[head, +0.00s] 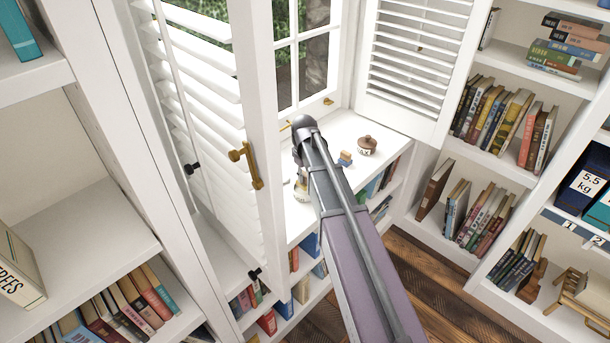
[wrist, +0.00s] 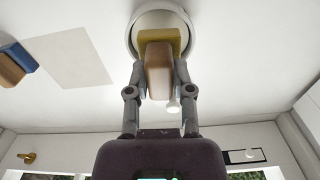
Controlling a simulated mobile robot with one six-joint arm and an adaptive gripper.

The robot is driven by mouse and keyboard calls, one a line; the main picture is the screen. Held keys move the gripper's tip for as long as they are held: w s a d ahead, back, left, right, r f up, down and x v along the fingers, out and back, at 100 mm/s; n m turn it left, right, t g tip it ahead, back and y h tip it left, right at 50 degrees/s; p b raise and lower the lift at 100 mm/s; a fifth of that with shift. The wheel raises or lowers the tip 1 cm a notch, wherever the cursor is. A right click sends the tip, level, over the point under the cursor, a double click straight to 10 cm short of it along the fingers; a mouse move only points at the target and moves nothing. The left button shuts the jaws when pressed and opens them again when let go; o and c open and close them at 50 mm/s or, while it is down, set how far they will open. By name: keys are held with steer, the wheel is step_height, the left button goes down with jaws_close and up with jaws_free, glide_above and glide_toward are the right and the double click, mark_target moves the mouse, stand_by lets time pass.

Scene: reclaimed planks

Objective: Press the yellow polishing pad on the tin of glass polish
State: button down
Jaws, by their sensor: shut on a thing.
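In the wrist view, my gripper (wrist: 160,85) is shut on the wooden handle of the yellow polishing pad (wrist: 174,36). The handle is tan wood, and the yellow pad shows at its far end. A round, pale tin with a grey rim (wrist: 135,40) lies just beyond the pad, which overlaps its inside in the picture. I cannot tell whether the pad touches the tin. The tin's label is not visible. In the head view my arm hides most of this spot; a small pale and yellowish object (head: 301,189) shows beside the arm.
A blue pad with a wooden handle (head: 345,158) lies on the white sill, and it also shows in the wrist view (wrist: 13,62). A brown-lidded jar (head: 367,146) stands right of it. A pale sheet (wrist: 68,60) lies flat. Open shutters (head: 420,60) flank the window.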

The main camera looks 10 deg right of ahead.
mark_target(304, 174)
steer(key=shift+r+p, duration=2.2)
steer(key=shift+r, duration=0.15)
step_height(304, 174, up, 7)
steer(key=p, duration=0.7)
steer(key=shift+s, duration=0.15)
